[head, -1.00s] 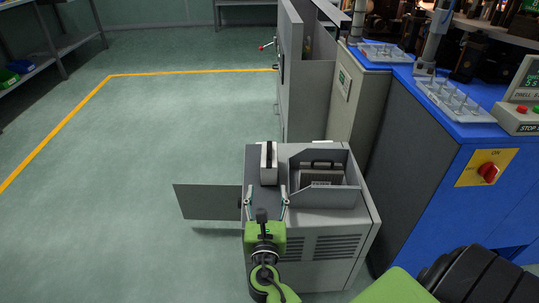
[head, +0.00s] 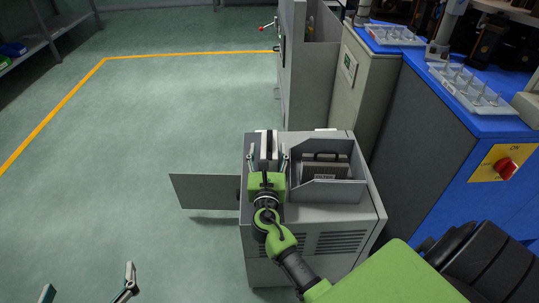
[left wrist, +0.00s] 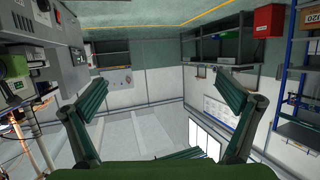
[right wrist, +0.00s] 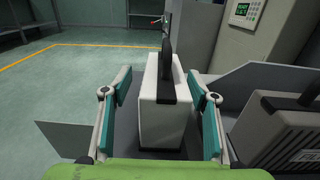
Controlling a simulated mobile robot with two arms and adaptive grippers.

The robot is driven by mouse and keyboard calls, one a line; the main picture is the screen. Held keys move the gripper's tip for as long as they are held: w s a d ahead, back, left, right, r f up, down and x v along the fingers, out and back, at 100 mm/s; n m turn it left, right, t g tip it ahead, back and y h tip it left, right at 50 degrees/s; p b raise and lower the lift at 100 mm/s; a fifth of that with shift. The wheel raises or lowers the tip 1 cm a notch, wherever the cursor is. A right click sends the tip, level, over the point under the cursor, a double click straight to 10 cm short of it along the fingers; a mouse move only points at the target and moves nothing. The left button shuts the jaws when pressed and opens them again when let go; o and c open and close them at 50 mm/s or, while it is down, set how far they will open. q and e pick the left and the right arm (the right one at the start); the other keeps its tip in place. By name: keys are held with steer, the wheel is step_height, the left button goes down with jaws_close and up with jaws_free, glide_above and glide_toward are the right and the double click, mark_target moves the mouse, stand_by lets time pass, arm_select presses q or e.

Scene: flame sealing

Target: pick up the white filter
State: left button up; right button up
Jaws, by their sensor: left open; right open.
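The white filter (right wrist: 160,112) is an upright white block with a black handle on top. In the head view the white filter (head: 257,146) stands on the left part of the grey cabinet's top, partly hidden by my right gripper. My right gripper (head: 268,158) is open, with its fingers on either side of the filter. In the right wrist view my right gripper (right wrist: 158,80) shows gaps between both fingers and the block. My left gripper (head: 88,283) is open and empty at the lower left of the head view, over the floor and far from the filter.
Right of the filter, an open grey bin (head: 343,192) holds a grey, black-handled filter (head: 322,171). A door panel (head: 205,191) sticks out left of the cabinet (head: 300,222). A blue workbench (head: 460,125) stands at right. The floor at left is clear.

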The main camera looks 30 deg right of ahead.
steer(key=b+x, duration=0.1)
steer(key=x, duration=0.4)
steer(key=shift+d+r, duration=0.15)
steer(key=shift+d, duration=0.1)
arm_select(q)
step_height(320, 180, up, 6)
steer(key=w+d+t+h, duration=0.1)
steer(key=t, duration=0.2)
steer(key=shift+w+d+r, duration=0.15)
steer(key=shift+w+r, duration=0.1)
steer(key=shift+w, duration=0.05)
arm_select(e)
steer(key=c, duration=1.3)
